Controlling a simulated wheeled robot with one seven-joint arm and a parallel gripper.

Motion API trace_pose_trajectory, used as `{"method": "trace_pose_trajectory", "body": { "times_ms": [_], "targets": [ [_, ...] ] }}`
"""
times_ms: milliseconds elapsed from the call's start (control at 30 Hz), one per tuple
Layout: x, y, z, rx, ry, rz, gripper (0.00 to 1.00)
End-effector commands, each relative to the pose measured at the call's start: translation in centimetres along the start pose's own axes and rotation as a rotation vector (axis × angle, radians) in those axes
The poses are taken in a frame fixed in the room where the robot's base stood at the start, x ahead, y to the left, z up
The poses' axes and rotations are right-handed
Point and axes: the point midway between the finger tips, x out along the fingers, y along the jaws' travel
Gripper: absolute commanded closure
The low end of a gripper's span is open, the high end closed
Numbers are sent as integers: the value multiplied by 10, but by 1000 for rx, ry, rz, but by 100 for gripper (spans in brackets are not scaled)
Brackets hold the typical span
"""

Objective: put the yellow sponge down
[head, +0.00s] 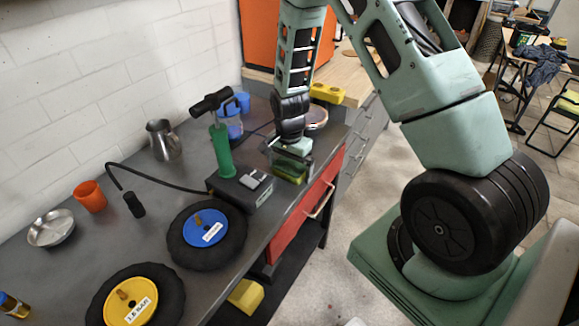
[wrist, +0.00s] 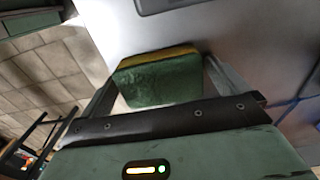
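The yellow sponge (head: 288,177) has a green scrub side and is at the front edge of the grey counter (head: 150,233), below my wrist. In the wrist view the sponge (wrist: 160,82) shows its green face with a yellow strip along the top. My gripper (head: 291,163) points down, with one finger on each side of the sponge. In the wrist view the fingers (wrist: 163,70) frame the sponge closely and appear closed on it. Whether the sponge touches the counter is hard to tell.
A grey box (head: 240,190) with a green-handled tool (head: 221,150) stands just left of my gripper. Blue (head: 205,228) and yellow (head: 132,305) discs on black wheels lie farther left. A metal pitcher (head: 163,140) and orange cup (head: 90,196) stand near the wall. A red drawer (head: 300,217) is below the edge.

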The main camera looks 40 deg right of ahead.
Motion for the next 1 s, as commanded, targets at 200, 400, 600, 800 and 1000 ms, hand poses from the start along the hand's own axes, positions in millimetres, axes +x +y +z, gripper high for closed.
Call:
{"method": "trace_pose_trajectory", "body": {
  "times_ms": [200, 400, 600, 800, 1000],
  "targets": [
    [-12, -1, 0, 0, 2, -2, 0],
    [-49, -1, -1, 1, 4, -5, 0],
    [-90, -1, 0, 0, 2, -4, 0],
    [-116, -1, 0, 0, 1, -2, 0],
    [-137, -5, 38, -153, -19, -17, 0]
  ]
}}
